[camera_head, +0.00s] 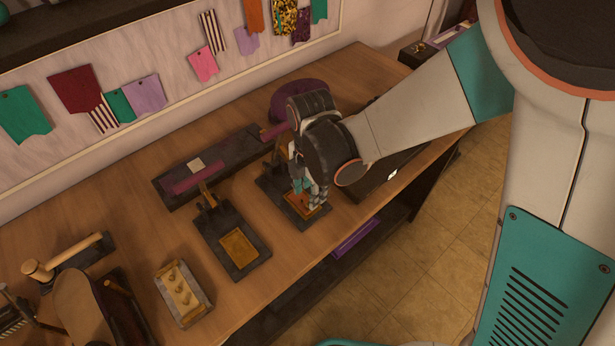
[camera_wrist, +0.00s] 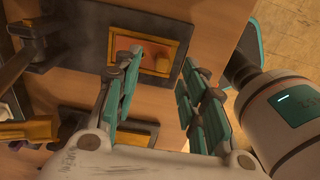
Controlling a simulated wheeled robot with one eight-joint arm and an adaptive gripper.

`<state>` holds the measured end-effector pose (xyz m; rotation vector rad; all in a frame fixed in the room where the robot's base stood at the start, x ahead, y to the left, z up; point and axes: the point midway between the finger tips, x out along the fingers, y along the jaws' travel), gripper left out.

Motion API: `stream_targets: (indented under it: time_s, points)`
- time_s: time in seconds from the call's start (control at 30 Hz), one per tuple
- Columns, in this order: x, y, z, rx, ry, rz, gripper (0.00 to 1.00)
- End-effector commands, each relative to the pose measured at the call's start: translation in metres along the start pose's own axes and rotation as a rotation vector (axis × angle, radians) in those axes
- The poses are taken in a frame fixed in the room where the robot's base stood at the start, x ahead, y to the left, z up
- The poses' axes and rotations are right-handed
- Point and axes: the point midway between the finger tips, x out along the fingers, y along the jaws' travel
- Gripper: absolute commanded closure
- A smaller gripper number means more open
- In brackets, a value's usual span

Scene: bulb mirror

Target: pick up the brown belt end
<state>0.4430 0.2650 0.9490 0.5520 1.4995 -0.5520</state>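A reddish-brown piece, which looks like the brown belt end (camera_wrist: 156,58), lies inside a yellow-edged frame on a dark base in the wrist view. In the head view part of that frame (camera_head: 307,208) shows just below my gripper (camera_head: 302,186), and my fingers hide some of it. In the wrist view my gripper (camera_wrist: 161,60) is open, its two teal-padded fingers apart on either side of the reddish-brown piece. Nothing shows between the fingertips. I cannot tell how far the fingertips are above the piece.
A similar dark base with a yellow tray (camera_head: 238,249) stands to the left. Behind is a long dark block with a purple strip (camera_head: 193,181). A purple roll (camera_head: 290,97) lies at the back. The table's front edge is close.

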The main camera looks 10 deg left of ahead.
Motion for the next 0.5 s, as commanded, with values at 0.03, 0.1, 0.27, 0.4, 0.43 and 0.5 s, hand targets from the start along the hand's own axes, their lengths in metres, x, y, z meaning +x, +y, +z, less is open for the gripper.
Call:
stream_targets:
  time_s: [0.03,0.1,0.27,0.4,0.43,0.5]
  points:
    - [0.008,-0.001,-0.001,0.000,0.000,0.000,0.62]
    - [0.018,-0.003,-0.004,0.000,0.000,0.000,0.62]
    - [0.041,-0.004,-0.005,0.002,0.000,0.000,0.62]
    - [0.046,-0.004,-0.005,0.002,0.000,0.000,0.62]
    - [0.045,-0.004,-0.005,0.002,0.000,0.000,0.62]
    - [0.045,-0.004,-0.005,0.002,0.000,0.000,0.62]
